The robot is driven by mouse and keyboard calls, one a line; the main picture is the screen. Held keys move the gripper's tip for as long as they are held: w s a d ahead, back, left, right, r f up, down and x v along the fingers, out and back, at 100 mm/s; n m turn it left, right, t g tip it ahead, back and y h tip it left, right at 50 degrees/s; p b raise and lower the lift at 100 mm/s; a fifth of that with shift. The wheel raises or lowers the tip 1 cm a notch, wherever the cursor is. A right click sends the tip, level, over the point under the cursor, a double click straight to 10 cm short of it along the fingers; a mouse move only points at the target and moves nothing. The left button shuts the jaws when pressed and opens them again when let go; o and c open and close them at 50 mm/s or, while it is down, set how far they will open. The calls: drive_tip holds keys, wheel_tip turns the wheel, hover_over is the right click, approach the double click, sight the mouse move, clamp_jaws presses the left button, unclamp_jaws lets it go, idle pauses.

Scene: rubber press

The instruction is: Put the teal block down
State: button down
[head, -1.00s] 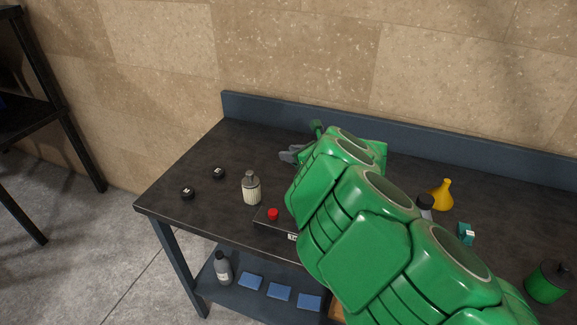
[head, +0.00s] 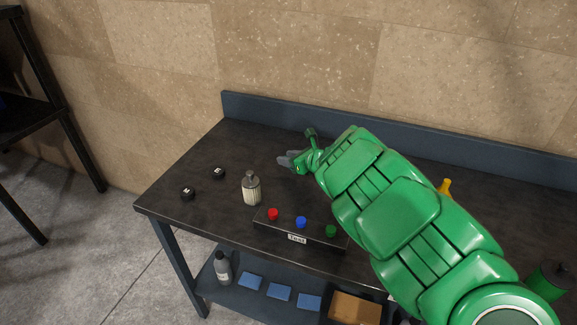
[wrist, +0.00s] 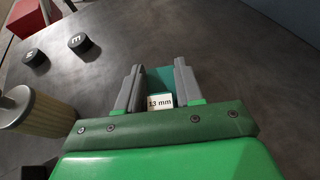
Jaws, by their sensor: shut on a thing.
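The teal block (wrist: 159,82) shows in the wrist view between the two grey fingers of my gripper (wrist: 157,88). It carries a white label reading "13 mm". My gripper is shut on it. In the head view my gripper (head: 290,161) is over the back middle of the dark table (head: 190,160), with the block hidden there. I cannot tell whether the block touches the table top.
A ribbed bottle (head: 251,189) stands left of my gripper, near two black round pieces (head: 218,173) (head: 188,193). A box with red, blue and green buttons (head: 297,238) is at the front edge. A yellow flask (head: 445,187) is partly hidden behind my arm. Free table lies around my gripper.

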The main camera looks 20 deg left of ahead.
drive_tip(key=shift+w+a+f, duration=0.1)
drive_tip(key=shift+f, duration=1.55)
drive_tip(key=shift+f, duration=0.1)
drive_tip(key=c, duration=0.7)
unclamp_jaws()
drive_tip(key=shift+c, duration=0.2)
drive_tip(key=shift+v, duration=6.05)
